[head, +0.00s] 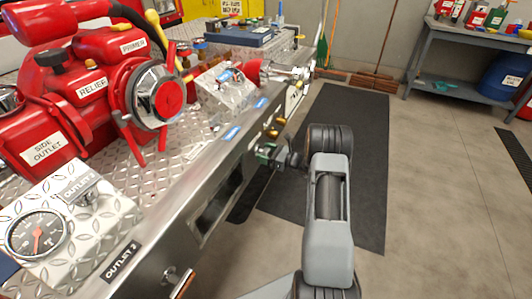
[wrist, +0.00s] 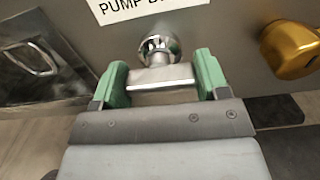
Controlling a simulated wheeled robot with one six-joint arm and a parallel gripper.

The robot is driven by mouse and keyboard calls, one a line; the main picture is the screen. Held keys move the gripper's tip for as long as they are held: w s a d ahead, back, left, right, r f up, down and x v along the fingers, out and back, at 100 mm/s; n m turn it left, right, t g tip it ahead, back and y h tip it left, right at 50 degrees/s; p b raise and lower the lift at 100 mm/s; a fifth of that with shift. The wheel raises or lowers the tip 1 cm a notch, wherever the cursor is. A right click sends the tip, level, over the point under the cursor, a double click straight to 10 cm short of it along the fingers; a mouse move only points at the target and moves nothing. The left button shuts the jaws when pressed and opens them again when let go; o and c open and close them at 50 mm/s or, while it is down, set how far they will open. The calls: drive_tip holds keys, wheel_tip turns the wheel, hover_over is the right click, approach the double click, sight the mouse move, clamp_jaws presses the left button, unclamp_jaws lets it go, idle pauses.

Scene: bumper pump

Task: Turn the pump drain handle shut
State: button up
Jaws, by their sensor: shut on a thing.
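The pump drain handle (wrist: 160,77) is a shiny metal T-shaped bar on a round chrome hub, below a white label that reads "PUMP D" before it is cut off. My gripper (wrist: 161,85) has its two green fingers at the left and right ends of the bar, shut on it. The bar looks about level in the wrist view. In the head view, my gripper (head: 266,153) reaches the side panel of the bumper, and the handle itself is mostly hidden by the gripper.
A brass-coloured knob (wrist: 292,48) sits close to the right of my gripper. A metal latch plate (wrist: 35,55) is on the left. Red pump parts (head: 90,85) stand on the diamond-plate deck. A dark mat (head: 350,130) covers the floor, and a grey workbench (head: 470,45) stands behind.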

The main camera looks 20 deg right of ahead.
drive_tip(key=o, duration=0.9)
drive_tip(key=shift+o, duration=0.2)
drive_tip(key=p+v, duration=0.2)
drive_tip(key=v, duration=1.1)
drive_tip(key=shift+s+d, duration=0.3)
